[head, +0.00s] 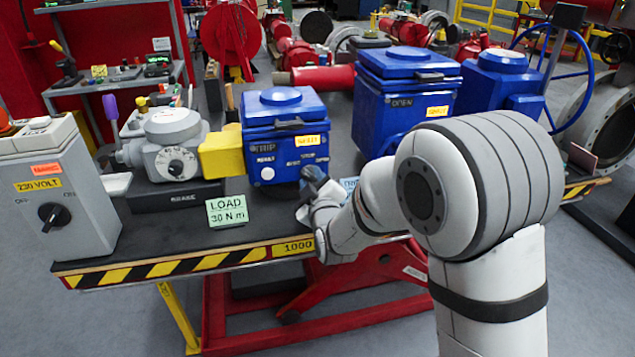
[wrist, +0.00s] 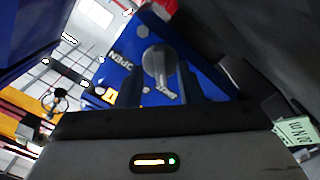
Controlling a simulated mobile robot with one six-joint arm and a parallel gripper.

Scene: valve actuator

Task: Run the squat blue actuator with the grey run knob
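The squat blue actuator (head: 285,112) stands on the bench, left of the other blue housings, with a yellow label and white lettering on its front. My gripper (head: 312,180) is low at the right of its front face. In the wrist view, the grey knob (wrist: 159,62) sits on a tilted blue face (wrist: 205,70) with OPEN lettering. My gripper's dark fingers (wrist: 160,88) are apart, one on each side of the knob. I cannot tell whether they touch it. In the head view my gripper and arm hide the knob.
Two more blue actuators (head: 402,98) (head: 497,85) stand to the right. A grey brake unit (head: 170,140) with a yellow coupling (head: 221,152) adjoins on the left. A green LOAD 30 Nm card (head: 227,211) stands near the bench's striped front edge (head: 180,266). A grey 230 VOLT box (head: 58,190) is far left.

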